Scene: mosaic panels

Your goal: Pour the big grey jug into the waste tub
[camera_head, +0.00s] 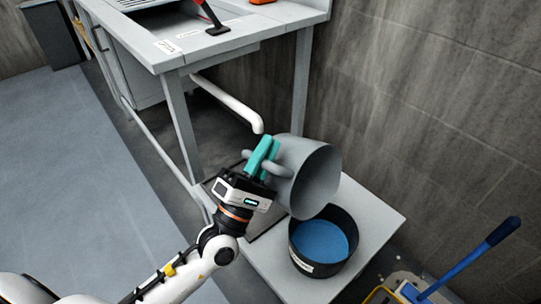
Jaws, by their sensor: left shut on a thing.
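The big grey jug (314,176) is tilted far over, with its mouth facing right and down over the waste tub. My left gripper (262,158), with teal fingers, is shut on the jug's handle at its left side. The black waste tub (294,252) stands on a low light-grey platform, with blue contents (320,241) inside. The jug's lower lip is at the tub's back left rim; I cannot tell whether they touch. No stream shows between them. The jug's inside is mostly shaded. My right gripper is not in view.
The low platform (382,210) has bare room right of the tub. A white pipe (228,101) ends just above the jug. A grey workbench (232,42) stands behind, against a grey wall. A blue-handled tool (470,258) is at the lower right. Open floor lies at left.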

